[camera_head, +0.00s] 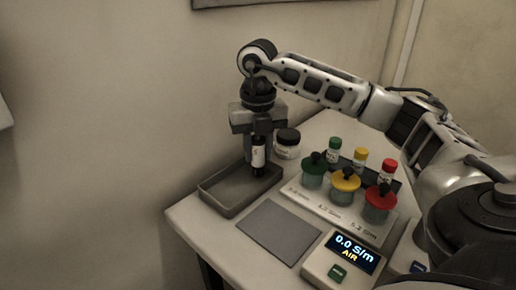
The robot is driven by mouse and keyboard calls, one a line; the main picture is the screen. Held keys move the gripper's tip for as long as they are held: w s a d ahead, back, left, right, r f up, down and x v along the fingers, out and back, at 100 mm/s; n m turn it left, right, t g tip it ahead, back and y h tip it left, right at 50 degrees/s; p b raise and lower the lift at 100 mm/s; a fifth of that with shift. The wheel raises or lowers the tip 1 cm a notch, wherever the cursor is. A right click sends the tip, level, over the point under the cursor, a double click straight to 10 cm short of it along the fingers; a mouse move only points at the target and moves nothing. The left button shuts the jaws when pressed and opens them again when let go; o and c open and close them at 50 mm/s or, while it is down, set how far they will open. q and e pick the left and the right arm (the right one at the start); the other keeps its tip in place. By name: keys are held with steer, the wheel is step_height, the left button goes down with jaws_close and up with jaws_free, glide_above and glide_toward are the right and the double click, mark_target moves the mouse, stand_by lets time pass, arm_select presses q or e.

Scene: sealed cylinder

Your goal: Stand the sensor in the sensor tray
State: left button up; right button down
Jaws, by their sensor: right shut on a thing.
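The sensor (258,157) is a small upright cylinder with a white label and dark ends. My right gripper (258,143) comes down from above and is shut on it. The sensor tray (228,207) is a shallow grey open tray at the left end of the table. The sensor is over the tray's back right part. I cannot tell whether its lower end touches the tray floor. The gripper fingers hide part of the sensor's sides. My left gripper is not in view.
A dark-lidded jar (287,148) stands close right of the gripper. A white rack (323,207) holds green, yellow and red-topped jars, with small capped vials behind. A flat grey mat (270,232) lies in front.

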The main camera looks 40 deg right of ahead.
steer(key=shift+f, duration=0.15)
steer(key=shift+f, duration=0.1)
steer(key=shift+f, duration=0.1)
steer(key=c, duration=1.1)
jaws_free()
